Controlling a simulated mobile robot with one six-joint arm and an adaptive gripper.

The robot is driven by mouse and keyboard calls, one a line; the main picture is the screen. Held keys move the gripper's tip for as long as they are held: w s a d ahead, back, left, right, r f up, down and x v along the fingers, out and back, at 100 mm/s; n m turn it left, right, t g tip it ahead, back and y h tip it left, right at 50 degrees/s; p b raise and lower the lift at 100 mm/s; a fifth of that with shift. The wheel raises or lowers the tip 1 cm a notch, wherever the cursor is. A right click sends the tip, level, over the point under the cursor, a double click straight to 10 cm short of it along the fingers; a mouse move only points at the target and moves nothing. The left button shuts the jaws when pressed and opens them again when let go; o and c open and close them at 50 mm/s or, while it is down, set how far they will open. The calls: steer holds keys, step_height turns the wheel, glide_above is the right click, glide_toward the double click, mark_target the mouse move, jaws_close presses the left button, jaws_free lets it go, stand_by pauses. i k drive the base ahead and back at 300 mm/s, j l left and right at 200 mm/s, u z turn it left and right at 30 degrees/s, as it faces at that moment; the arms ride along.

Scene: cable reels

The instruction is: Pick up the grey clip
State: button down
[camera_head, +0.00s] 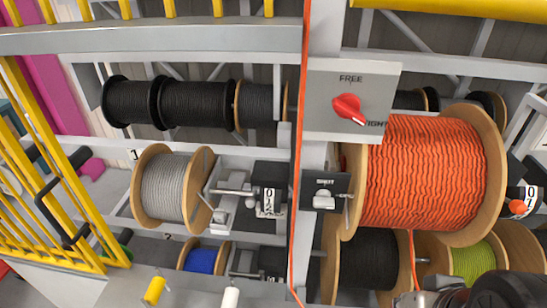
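I cannot pick out a grey clip with certainty. A small silver-grey fitting (221,214) sits beside the right flange of the grey cable reel (170,187), under its metal shaft. Another small silver-grey fitting (324,199) is on the black box at the centre post. A white cylindrical piece (230,298) and a yellow one (154,290) stand at the bottom edge on a grey surface. A black and silver part at the bottom right looks like my arm. My gripper's fingers do not show.
A large orange reel (425,172) fills the right side. Black reels (196,103) hang on the upper rack, and a blue reel (202,260) is low. A panel with a red knob (348,106) is on the centre post. Yellow railings (40,165) stand at left.

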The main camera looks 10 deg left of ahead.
mark_target(220, 215)
steer(key=u, duration=1.25)
steer(key=i+j+z, duration=0.1)
steer(key=j, duration=0.25)
steer(key=i+j+z, duration=0.15)
steer(key=i+j, duration=0.3)
steer(key=j, duration=0.2)
steer(key=i+j, duration=0.15)
steer(key=j, duration=0.2)
steer(key=i+j+u, duration=0.1)
steer(key=j, duration=0.2)
steer(key=i+j, duration=0.15)
steer(key=j, duration=0.2)
steer(key=i+l+z, duration=0.1)
steer(key=z, duration=0.35)
